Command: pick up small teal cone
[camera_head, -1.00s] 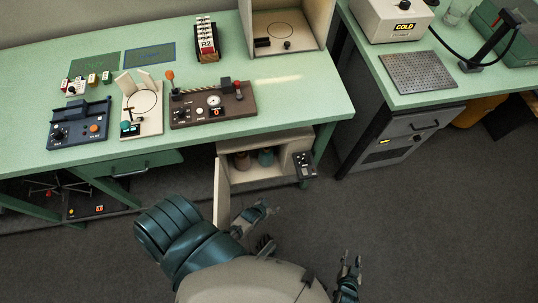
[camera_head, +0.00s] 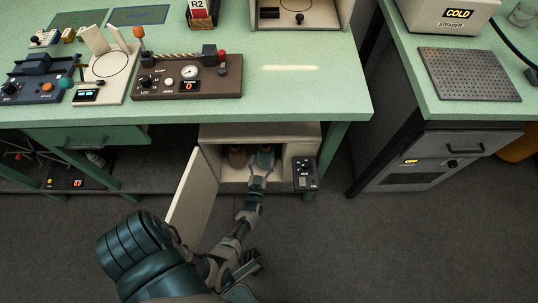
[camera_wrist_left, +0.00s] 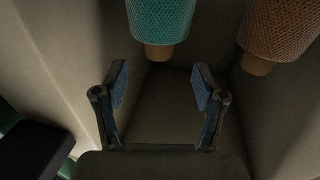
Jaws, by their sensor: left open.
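The small teal cone (camera_head: 266,155) stands in the open cabinet under the bench, mostly behind my left gripper (camera_head: 260,172). In the left wrist view the teal cone (camera_wrist_left: 160,18) has a mesh-like teal surface and a tan end, and its far part is cut off by the top edge. My left gripper (camera_wrist_left: 160,88) is open and empty there, its two fingers spread. The tan end is just beyond the fingertips, roughly centred between them. I cannot tell whether they touch. My right gripper is not in view.
A brown cone (camera_head: 238,157) stands left of the teal one, and the wrist view shows it at right (camera_wrist_left: 280,28). The cabinet (camera_head: 262,131) has its door (camera_head: 193,200) swung open at left. A dark control box (camera_head: 304,172) sits at its right side. The bench top (camera_head: 310,95) overhangs it.

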